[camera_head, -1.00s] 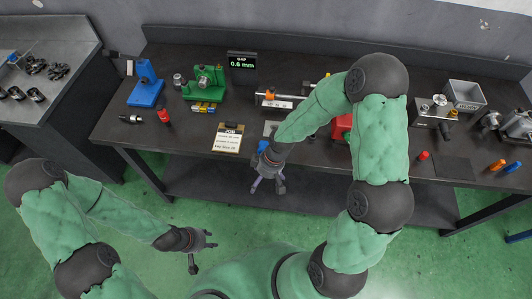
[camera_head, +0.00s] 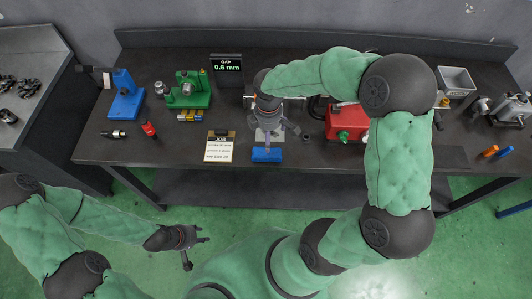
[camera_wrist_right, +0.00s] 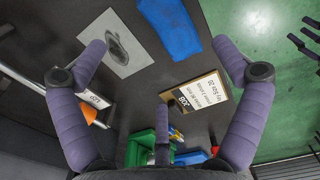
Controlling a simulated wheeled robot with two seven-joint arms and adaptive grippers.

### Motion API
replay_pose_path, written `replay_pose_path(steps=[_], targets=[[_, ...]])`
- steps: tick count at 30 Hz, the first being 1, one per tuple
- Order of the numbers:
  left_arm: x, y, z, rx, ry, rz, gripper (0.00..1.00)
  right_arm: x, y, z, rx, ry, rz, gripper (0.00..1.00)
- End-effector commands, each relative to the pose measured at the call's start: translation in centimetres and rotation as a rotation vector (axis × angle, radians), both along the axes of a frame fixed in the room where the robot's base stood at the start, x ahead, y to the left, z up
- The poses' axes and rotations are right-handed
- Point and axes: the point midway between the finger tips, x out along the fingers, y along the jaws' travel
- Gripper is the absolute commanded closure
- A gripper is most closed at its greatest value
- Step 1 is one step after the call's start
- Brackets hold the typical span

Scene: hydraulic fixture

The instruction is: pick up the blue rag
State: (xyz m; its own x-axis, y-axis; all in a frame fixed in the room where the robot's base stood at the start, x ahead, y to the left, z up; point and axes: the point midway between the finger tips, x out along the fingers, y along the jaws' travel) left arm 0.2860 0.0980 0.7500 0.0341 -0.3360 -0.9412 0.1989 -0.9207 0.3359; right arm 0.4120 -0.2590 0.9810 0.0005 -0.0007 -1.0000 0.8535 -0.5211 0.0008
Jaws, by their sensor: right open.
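The blue rag (camera_head: 266,154) lies folded flat at the front edge of the dark workbench, right of the clipboard. In the right wrist view the rag (camera_wrist_right: 171,27) is at the top, beyond my fingertips. My right gripper (camera_head: 272,131) is over the bench just behind the rag, pointing down. In the wrist view my right gripper (camera_wrist_right: 161,52) has its fingers wide apart with nothing between them at the tips. My left gripper (camera_head: 197,251) is low in front of the bench, over the green floor, fingers apart and empty.
The job clipboard (camera_head: 219,148) lies just left of the rag. A grey sheet with a dark spot (camera_wrist_right: 113,43) lies beside the rag. A green fixture (camera_head: 188,91), a blue press (camera_head: 125,97) and a red block (camera_head: 346,121) stand farther back. The bench's front edge is close to the rag.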

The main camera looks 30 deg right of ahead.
Motion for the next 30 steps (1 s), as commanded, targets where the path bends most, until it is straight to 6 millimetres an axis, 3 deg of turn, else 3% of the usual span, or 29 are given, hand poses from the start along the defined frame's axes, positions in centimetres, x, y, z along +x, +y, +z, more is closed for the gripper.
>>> replay_pose_path(steps=[3,11,20,28,29,30], targets=[[0.0,0.0,-0.6,0.000,0.000,0.000,0.60,-0.1,0.0,-2.1,0.000,0.004,-0.001,0.03],[0.0,0.0,-1.0,0.000,0.000,0.000,0.60,-0.2,0.2,-3.8,0.001,0.001,-0.001,0.03],[0.0,0.0,-2.3,0.000,-0.001,0.000,0.60,-0.5,0.7,-7.7,0.001,0.002,-0.002,0.03],[0.0,0.0,-2.2,0.000,-0.001,0.000,0.60,-0.5,0.7,-8.1,0.000,-0.001,-0.002,0.03],[0.0,0.0,-2.2,0.000,-0.001,0.000,0.60,-0.5,0.7,-8.1,0.000,-0.001,-0.002,0.05],[0.0,0.0,-2.2,0.000,-0.001,0.000,0.60,-0.5,0.7,-8.1,0.001,-0.001,-0.002,0.17]])
